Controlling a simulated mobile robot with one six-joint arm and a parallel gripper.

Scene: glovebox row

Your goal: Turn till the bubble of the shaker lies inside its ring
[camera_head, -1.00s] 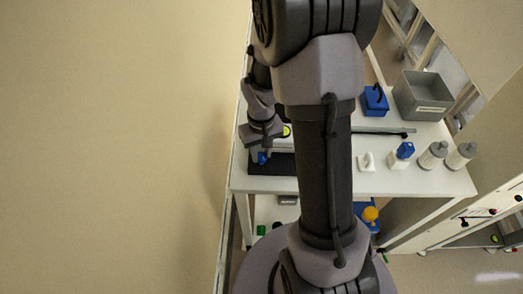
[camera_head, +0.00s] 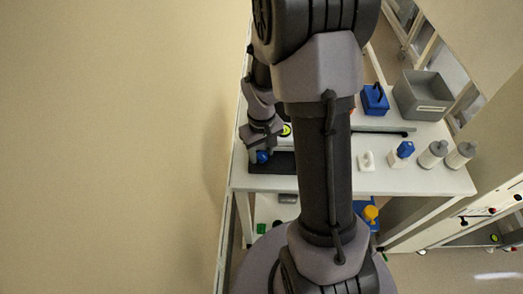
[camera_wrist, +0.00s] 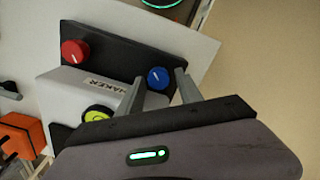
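The shaker (camera_wrist: 78,92) is a pale body on a black base, with a red knob (camera_wrist: 75,51), a blue knob (camera_wrist: 158,77) and a yellow-green round level (camera_wrist: 97,114). My gripper (camera_wrist: 160,77) has its fingers apart, one on each side of the blue knob; I cannot tell whether they touch it. My gripper's body covers the lower part of the level, and the bubble's place in its ring is too small to tell. In the head view, the blue knob (camera_head: 263,157) shows under my gripper and the level (camera_head: 287,130) beside it.
The shaker stands near the left end of a white bench (camera_head: 430,182). To the right are a grey bin (camera_head: 421,96), a blue caddy (camera_head: 375,99), a dark bar (camera_head: 385,132), a blue-capped bottle (camera_head: 402,153) and two grey-lidded jars (camera_head: 433,154). An orange block (camera_wrist: 20,134) lies left in the wrist view.

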